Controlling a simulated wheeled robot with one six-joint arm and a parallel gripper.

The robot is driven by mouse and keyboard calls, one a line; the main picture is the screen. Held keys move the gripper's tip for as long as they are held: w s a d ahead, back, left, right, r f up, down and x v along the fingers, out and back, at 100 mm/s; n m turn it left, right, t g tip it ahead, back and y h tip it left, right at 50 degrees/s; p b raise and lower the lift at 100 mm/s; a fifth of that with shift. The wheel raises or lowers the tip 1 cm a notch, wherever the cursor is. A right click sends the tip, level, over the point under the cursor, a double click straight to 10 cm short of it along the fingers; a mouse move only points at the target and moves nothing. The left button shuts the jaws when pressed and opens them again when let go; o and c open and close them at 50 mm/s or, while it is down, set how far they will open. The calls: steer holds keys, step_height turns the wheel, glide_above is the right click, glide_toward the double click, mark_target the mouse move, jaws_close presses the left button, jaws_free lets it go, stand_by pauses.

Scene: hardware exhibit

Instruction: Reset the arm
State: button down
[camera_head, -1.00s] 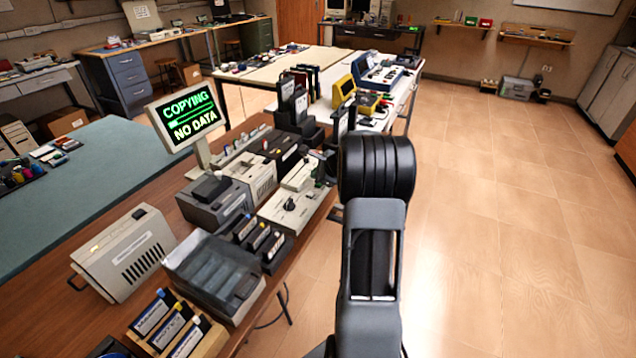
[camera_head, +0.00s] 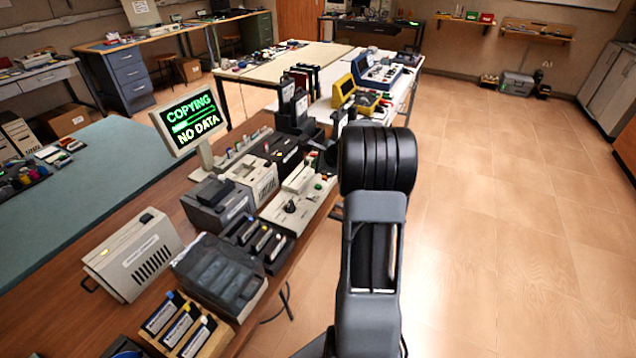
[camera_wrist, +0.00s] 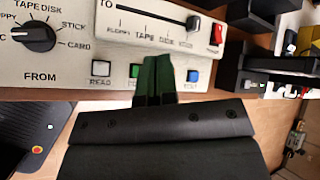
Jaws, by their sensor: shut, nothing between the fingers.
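My arm (camera_head: 375,230) rises in the right half of the head view, and its end reaches left over the long bench. My gripper (camera_wrist: 157,78) shows in the wrist view as two dark green fingers, shut with nothing between them. The fingers are in front of the lower edge of a pale control panel (camera_wrist: 95,50), near its row of buttons. That panel has a black FROM knob (camera_wrist: 36,33) and a TO slider (camera_wrist: 192,22). I cannot tell whether the fingers touch it. In the head view the gripper is mostly hidden behind my arm.
The bench carries a monitor (camera_head: 188,122) reading "COPYING" and "NO DATA", a beige case (camera_head: 133,255), a dark tray (camera_head: 220,272) and several drives. A red switch (camera_wrist: 217,34) is on the panel's right. The tiled floor (camera_head: 510,220) on the right is clear.

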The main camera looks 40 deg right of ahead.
stand_by(0.8)
steer(key=shift+s+a+f+n, duration=0.15)
steer(key=shift+f+n, duration=0.05)
steer(key=shift+n, duration=0.4)
steer(key=s+a+f+n+g, duration=0.1)
steer(key=s+a+f+n, duration=0.1)
steer(key=s, duration=0.1)
steer(key=s+a+f+n+g+y, duration=0.1)
steer(key=n, duration=0.1)
steer(key=shift+s+a+g, duration=0.15)
steer(key=shift+s+g, duration=0.1)
steer(key=shift+g, duration=0.05)
steer(key=s+a+r+n+g+h+p, duration=0.1)
steer(key=s+a+r+n, duration=0.5)
steer(key=s+a+n, duration=0.4)
steer(key=s+a+r+n+g+h+p, duration=0.1)
steer(key=s+a+r+n+p, duration=0.1)
steer(key=s+a+r+n, duration=0.4)
steer(key=s+a+n, duration=0.4)
steer(key=a, duration=0.3)
steer(key=shift+g+h, duration=0.3)
steer(key=shift+g, duration=0.1)
steer(key=shift+a, duration=0.15)
stand_by(0.5)
